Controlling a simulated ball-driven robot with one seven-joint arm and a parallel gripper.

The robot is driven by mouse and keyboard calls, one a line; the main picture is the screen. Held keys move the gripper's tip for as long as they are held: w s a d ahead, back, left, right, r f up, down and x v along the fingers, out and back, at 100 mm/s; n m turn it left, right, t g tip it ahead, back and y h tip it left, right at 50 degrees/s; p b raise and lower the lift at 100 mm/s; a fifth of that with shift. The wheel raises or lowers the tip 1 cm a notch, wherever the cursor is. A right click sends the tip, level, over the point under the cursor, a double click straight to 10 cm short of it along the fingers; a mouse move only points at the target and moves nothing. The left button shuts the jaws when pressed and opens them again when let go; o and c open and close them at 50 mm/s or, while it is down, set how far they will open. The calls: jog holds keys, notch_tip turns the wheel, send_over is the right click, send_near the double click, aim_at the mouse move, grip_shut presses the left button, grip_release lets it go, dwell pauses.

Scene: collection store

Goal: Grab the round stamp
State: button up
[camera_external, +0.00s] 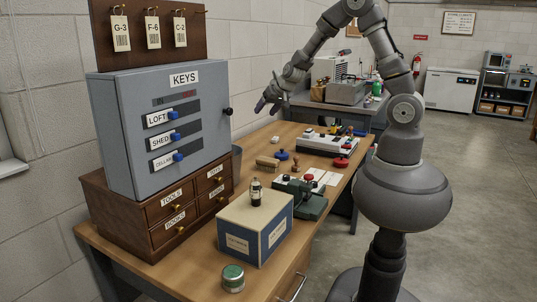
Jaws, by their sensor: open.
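My gripper (268,108) is open and empty, raised above the far left part of the wooden desk (205,250). I cannot tell for sure which object is the round stamp. A small brown knobbed piece (295,166) stands mid-desk, below and right of my gripper, and looks like a stamp with a wooden handle. A brown wooden block (267,162) and a blue round item (282,155) lie near the brown piece. My gripper touches none of them.
A grey key cabinet (160,125) on a wooden drawer unit (165,210) stands tall at the left. A green tin (232,278) sits at the front.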

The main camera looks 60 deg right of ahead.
jog(key=s+d+f+m+g+h, duration=0.1)
jog(key=s+d+f+g, duration=0.1)
jog(key=s+f, duration=0.5)
jog(key=m+g+h, duration=0.1)
jog(key=m+g, duration=0.1)
send_over(298, 160)
jog(key=s+a, duration=0.1)
jog(key=a, duration=0.1)
jog(key=f, duration=1)
jog(key=shift+s+d+f, duration=0.1)
jog(key=shift+d+f, duration=0.1)
jog(key=shift+d, duration=0.05)
jog(key=b+x, duration=0.1)
jog(key=x, duration=0.1)
jog(key=b+x, duration=0.1)
jog(key=x, duration=0.2)
jog(key=b+x, duration=0.1)
jog(key=x, duration=0.2)
jog(key=shift+s, duration=0.3)
jog(key=shift+a, duration=0.1)
jog(key=shift+c, duration=0.7)
jog(key=c, duration=1)
